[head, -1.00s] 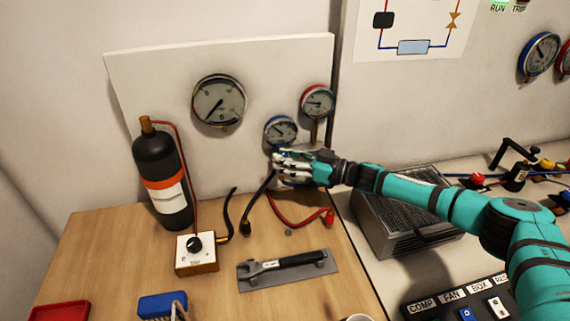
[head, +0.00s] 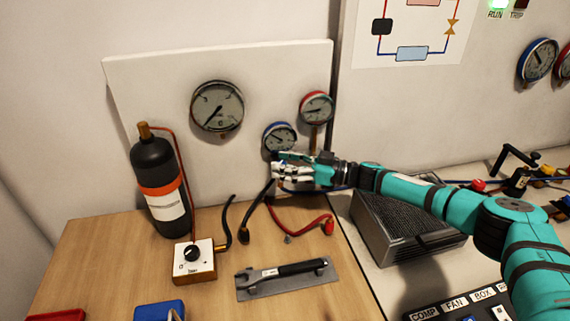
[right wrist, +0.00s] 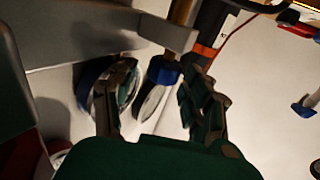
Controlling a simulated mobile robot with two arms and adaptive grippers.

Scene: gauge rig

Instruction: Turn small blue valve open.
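A small blue valve knob (right wrist: 163,72) shows in the right wrist view on a brass stem, between the two dark fingers of my right gripper (right wrist: 150,95). The fingers stand apart, with a visible gap beside the knob; I see no firm contact. In the head view my right gripper (head: 284,168) is just below the blue-rimmed gauge (head: 280,137) and hides most of the valve there. The red-rimmed gauge (head: 317,107) is up to the right. My left gripper is not in view.
A white panel (head: 150,85) carries the gauges, including a large one (head: 217,106). A black bottle (head: 160,185) stands left. A wrench (head: 282,270) lies on a grey plate on the wooden table. Black and red hoses (head: 300,228) lie below the gripper. A grey finned box (head: 400,225) is right.

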